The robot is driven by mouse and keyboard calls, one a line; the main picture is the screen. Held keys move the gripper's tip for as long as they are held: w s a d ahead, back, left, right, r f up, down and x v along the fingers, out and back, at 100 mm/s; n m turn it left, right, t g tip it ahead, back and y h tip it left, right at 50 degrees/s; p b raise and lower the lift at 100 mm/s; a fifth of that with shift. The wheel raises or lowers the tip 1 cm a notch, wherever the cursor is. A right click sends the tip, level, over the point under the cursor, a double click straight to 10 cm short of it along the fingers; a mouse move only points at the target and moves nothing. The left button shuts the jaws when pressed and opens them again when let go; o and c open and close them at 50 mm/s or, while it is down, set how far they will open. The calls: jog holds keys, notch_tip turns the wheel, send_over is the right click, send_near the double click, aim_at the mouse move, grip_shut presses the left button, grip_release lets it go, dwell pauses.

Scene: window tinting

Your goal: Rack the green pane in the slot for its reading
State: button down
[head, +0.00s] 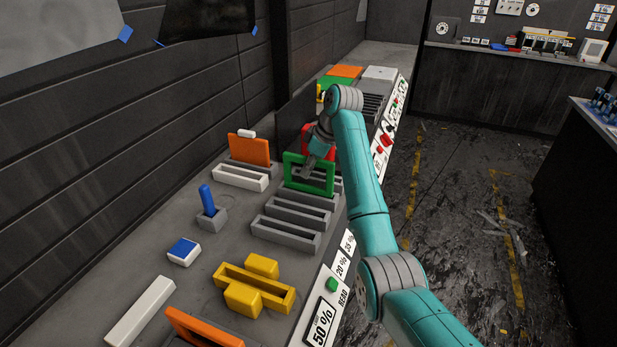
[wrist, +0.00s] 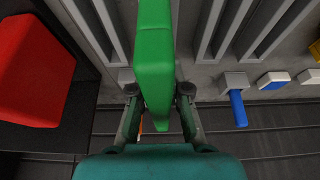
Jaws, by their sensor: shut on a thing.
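The green pane (head: 308,189) is a green frame held upright over the far end of the grey slot racks (head: 285,237). My gripper (head: 308,170) is shut on it. In the wrist view the pane (wrist: 154,60) stands between my two fingers (wrist: 159,94), seen edge-on. I cannot tell whether its lower edge is above a slot or inside one. A display (head: 322,325) at the near front edge reads 50 %. Slot labels 20 % (head: 342,266) and 35 % (head: 349,243) show on the front face; labels farther along are hidden by my arm or too small.
A yellow fixture (head: 270,293) stands near, with a green button (head: 332,284) beside it. A red object (wrist: 35,70) is close beside the pane. A blue-handled tool (head: 207,199) stands at left.

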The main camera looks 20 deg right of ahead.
aim_at(301, 190)
jog(key=shift+f, duration=1.4)
jog(key=shift+f, duration=0.15)
jog(key=c, duration=1.1)
grip_release()
jog(key=shift+c, duration=0.2)
